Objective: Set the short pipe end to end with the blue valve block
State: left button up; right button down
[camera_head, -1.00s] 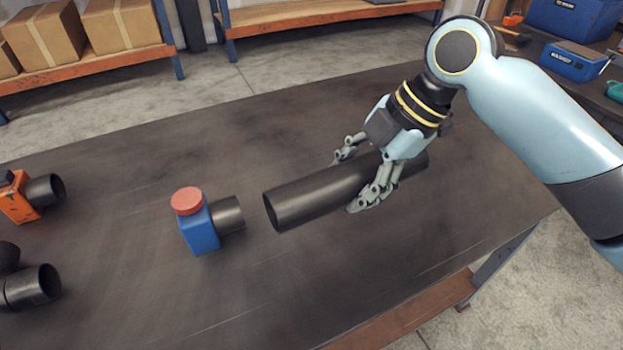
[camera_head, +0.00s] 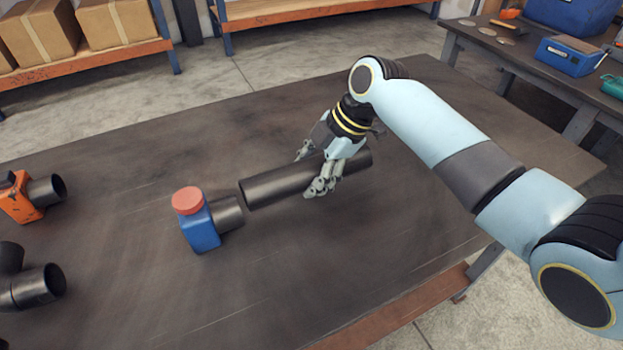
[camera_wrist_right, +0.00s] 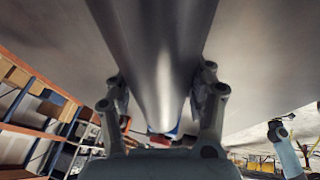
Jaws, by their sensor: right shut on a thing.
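The short pipe (camera_head: 283,187) is a dark grey tube in the head view. My right gripper (camera_head: 310,172) is shut on it towards its right part. In the right wrist view the pipe (camera_wrist_right: 155,50) runs between the two fingers (camera_wrist_right: 162,100). The blue valve block (camera_head: 200,230) stands on the table left of the pipe, with a red cap (camera_head: 187,200) and a dark stub (camera_head: 228,213) pointing right. The pipe's left end is close to the stub's open end, roughly in line, with a narrow gap seeming to show. My left gripper is not in view.
An orange valve block (camera_head: 22,200) with a dark stub and a black pipe fitting (camera_head: 35,287) stand at the table's left edge. The dark table (camera_head: 330,270) is clear in front of and behind the pipe. A side bench (camera_head: 480,45) stands at the back right.

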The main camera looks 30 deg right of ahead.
jog(key=shift+f, duration=1.2)
jog(key=shift+c, duration=2.3)
grip_release()
jog(key=shift+f, duration=0.15)
jog(key=shift+r, duration=0.2)
jog(key=v, duration=1.2)
jog(key=shift+s, duration=0.1)
jog(key=shift+f, duration=0.1)
